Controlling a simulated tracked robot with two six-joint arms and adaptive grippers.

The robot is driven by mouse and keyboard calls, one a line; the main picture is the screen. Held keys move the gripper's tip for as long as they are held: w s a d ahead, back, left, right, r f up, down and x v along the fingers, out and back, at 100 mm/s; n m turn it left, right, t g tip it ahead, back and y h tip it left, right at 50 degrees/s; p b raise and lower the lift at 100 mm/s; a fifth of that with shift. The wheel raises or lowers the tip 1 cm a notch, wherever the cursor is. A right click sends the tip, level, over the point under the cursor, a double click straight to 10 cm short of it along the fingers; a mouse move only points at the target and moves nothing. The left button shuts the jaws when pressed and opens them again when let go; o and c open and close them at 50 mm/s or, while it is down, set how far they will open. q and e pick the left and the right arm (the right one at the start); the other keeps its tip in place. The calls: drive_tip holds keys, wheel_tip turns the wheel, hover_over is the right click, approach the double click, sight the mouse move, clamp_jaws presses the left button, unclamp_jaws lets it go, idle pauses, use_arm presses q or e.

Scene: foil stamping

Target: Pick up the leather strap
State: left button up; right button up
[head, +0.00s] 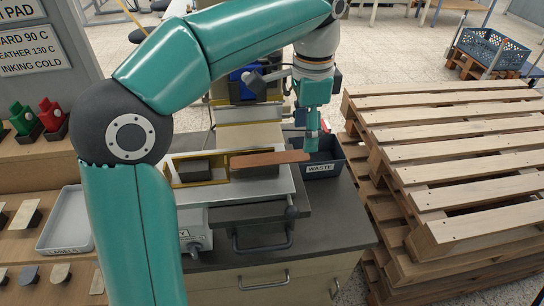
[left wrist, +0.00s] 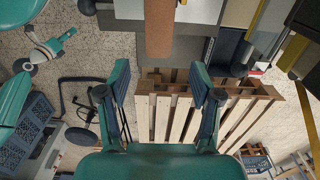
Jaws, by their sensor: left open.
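The brown leather strap (head: 270,159) lies flat across the top of the press bed, its right end sticking out toward the waste bin. In the left wrist view the strap (left wrist: 159,30) comes in from the top edge, roughly centred between the fingers. My left gripper (head: 313,146) points down close to the strap's right end. In the left wrist view its fingers (left wrist: 160,92) are spread wide with nothing between them. The strap end lies beyond the fingers in that view. Whether a finger touches it cannot be told. My right gripper is not recognisable in either view.
A dark bin marked WASTE (head: 322,168) stands just right of the strap. Stacked wooden pallets (head: 450,150) fill the right side. A grey tray (head: 66,222) and foil or leather samples lie on the left shelves. A blue crate (head: 490,48) is at the far right.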

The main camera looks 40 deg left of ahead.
sight(303, 154)
use_arm(q)
wheel_tip(303, 154, down, 4)
drive_tip(key=shift+b, duration=0.3)
drive_tip(key=shift+s+d+f, duration=0.1)
drive_tip(key=shift+f, duration=0.05)
drive_tip(key=shift+f, duration=0.25)
idle(0.3)
drive_tip(key=c, duration=0.9)
drive_tip(key=shift+r, duration=0.1)
drive_tip(key=shift+c, duration=0.2)
